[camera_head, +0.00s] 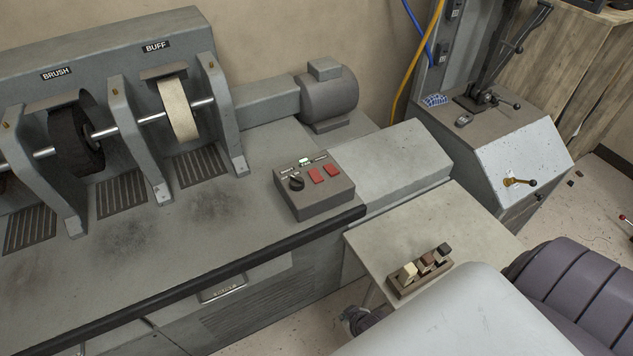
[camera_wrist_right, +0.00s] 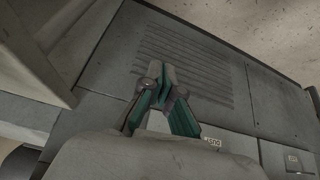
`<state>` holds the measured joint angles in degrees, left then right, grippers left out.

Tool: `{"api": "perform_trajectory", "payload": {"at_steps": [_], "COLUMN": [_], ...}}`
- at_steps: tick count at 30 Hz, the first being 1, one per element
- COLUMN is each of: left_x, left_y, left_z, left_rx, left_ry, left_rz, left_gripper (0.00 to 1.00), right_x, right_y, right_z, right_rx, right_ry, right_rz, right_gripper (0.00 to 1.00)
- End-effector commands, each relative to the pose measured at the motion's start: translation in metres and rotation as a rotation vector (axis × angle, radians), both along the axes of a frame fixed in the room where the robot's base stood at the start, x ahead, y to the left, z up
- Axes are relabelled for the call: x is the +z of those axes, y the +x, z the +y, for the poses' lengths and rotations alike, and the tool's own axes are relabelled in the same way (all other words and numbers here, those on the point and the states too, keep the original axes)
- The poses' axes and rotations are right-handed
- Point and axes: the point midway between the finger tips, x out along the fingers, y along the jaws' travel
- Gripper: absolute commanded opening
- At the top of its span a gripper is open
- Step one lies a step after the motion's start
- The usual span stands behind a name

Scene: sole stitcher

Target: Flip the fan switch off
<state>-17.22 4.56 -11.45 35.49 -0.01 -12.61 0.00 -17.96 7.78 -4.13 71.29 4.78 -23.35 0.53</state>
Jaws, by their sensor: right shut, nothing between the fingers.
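The grey control box (camera_head: 325,200) stands on the machine bench in the head view. It carries a black knob (camera_head: 296,184), a small green-and-white switch or lamp (camera_head: 304,161) and two red buttons (camera_head: 316,174). Its small labels are unreadable, so I cannot tell which part is the fan switch. My right gripper (camera_head: 356,318) shows partly in the head view, low beside the bench front and mostly hidden by my arm. In the right wrist view my right gripper (camera_wrist_right: 157,75) is shut and empty, in front of a slotted vent panel (camera_wrist_right: 195,65). My left gripper is not in view.
A side table (camera_head: 390,230) holds a block with several small bottles or brushes (camera_head: 420,272). The brush wheel (camera_head: 76,140) and buff wheel (camera_head: 178,108) stand at left. A lever machine (camera_head: 520,150) stands at right.

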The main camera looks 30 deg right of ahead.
Motion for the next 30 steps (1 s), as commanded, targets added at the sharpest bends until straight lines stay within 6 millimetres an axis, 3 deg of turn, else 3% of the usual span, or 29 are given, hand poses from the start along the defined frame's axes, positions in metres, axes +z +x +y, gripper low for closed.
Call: {"api": "perform_trajectory", "payload": {"at_steps": [1, 3, 9, 14, 18, 21, 25, 30], "left_x": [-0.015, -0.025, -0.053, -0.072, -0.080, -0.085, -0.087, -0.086], "left_y": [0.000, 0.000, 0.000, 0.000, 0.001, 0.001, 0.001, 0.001], "left_z": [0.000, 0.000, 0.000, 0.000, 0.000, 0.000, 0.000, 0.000], "left_rx": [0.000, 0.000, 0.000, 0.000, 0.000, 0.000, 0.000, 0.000], "left_ry": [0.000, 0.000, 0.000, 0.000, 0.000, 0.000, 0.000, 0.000], "left_rz": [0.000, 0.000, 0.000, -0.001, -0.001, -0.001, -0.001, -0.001], "left_gripper": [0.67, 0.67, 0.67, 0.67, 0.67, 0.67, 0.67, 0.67], "right_x": [0.012, 0.039, 0.130, 0.203, 0.276, 0.315, 0.343, 0.350], "right_y": [0.026, 0.056, 0.119, 0.144, 0.173, 0.182, 0.186, 0.187], "right_z": [-0.005, -0.012, -0.027, -0.032, -0.055, -0.065, -0.072, -0.073], "right_rx": [-0.012, -0.025, -0.045, -0.043, -0.064, -0.073, -0.078, -0.079], "right_ry": [0.003, 0.009, 0.022, 0.028, 0.028, 0.032, 0.034, 0.034], "right_rz": [-0.060, -0.135, -0.344, -0.491, -0.714, -0.834, -0.917, -0.935], "right_gripper": [0.00, 0.00, 0.00, 0.00, 0.00, 0.00, 0.00, 0.00]}}
